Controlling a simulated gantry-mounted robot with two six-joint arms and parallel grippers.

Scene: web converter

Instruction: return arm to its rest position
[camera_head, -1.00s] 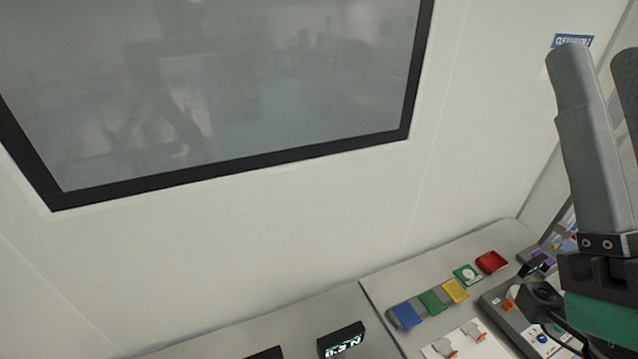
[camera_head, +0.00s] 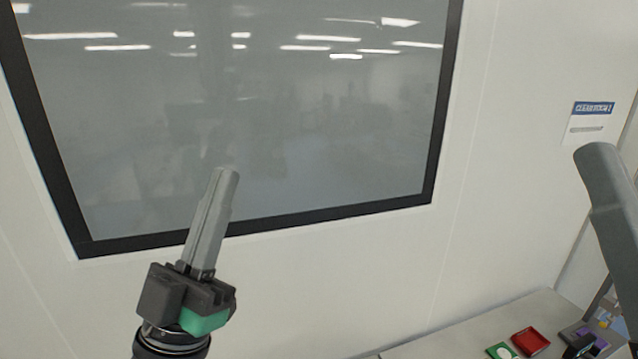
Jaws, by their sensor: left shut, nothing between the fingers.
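My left gripper (camera_head: 223,175) stands in the lower left of the head view. Its grey fingers point up and slightly right, shut together with nothing between them. Its dark body has a green block on the side. The fingers show in front of the window's lower frame, and I cannot tell how far from the wall they are. A grey finger-like part, which I take for my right gripper (camera_head: 600,158), enters at the right edge. Its base is cut off, and I cannot tell whether it is open or shut.
A large grey window (camera_head: 330,150) in a black frame fills much of the white wall. A blue-and-white sign (camera_head: 592,108) is on the right. At lower right, a bench (camera_head: 460,342) carries a red tray (camera_head: 530,341) and a green item (camera_head: 501,351).

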